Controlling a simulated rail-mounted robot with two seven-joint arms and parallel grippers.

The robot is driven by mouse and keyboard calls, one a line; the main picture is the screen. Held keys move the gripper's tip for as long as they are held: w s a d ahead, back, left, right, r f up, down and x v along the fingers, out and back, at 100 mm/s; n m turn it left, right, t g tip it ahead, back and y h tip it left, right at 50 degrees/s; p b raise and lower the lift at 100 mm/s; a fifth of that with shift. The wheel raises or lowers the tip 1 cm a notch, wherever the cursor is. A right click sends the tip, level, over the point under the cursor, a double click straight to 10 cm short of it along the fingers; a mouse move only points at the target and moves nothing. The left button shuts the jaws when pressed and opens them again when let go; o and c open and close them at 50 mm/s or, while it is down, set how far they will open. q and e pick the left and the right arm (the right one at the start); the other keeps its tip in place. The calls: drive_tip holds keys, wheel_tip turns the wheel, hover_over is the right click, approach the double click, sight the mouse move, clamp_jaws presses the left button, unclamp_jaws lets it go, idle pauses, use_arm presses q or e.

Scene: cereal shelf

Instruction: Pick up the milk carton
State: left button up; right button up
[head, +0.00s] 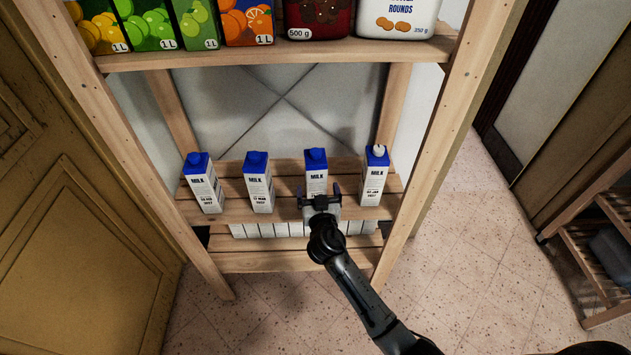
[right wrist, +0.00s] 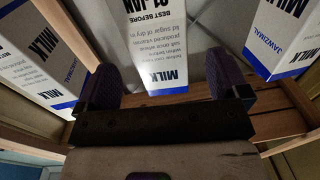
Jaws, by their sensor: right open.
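Several white milk cartons with blue tops stand upright in a row on the lower wooden shelf. From the left they are the first carton (head: 204,184), the second (head: 258,184), the third (head: 316,178) and the rightmost (head: 375,178), which has a white cap. My right gripper (head: 320,194) is open in front of the third carton and hides its lower part. In the right wrist view, the third carton (right wrist: 150,40) shows between and beyond the open fingers of my right gripper (right wrist: 165,80). Whether the fingers touch it I cannot tell. My left gripper is out of view.
Neighbouring cartons stand on both sides of my right gripper. The upper shelf board (head: 270,53) holds juice cartons (head: 248,22) and food packs. White packages (head: 265,229) sit below the milk shelf. A wooden door (head: 70,230) is at left, and a low rack (head: 590,240) at right.

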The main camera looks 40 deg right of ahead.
sight(316, 173)
drive_tip(key=shift+b+x, duration=0.5)
drive_tip(key=shift+x, duration=2.85)
drive_tip(key=shift+r, duration=0.1)
drive_tip(key=shift+c, duration=0.4)
drive_tip(key=c, duration=1.5)
drive_tip(key=shift+r, duration=0.2)
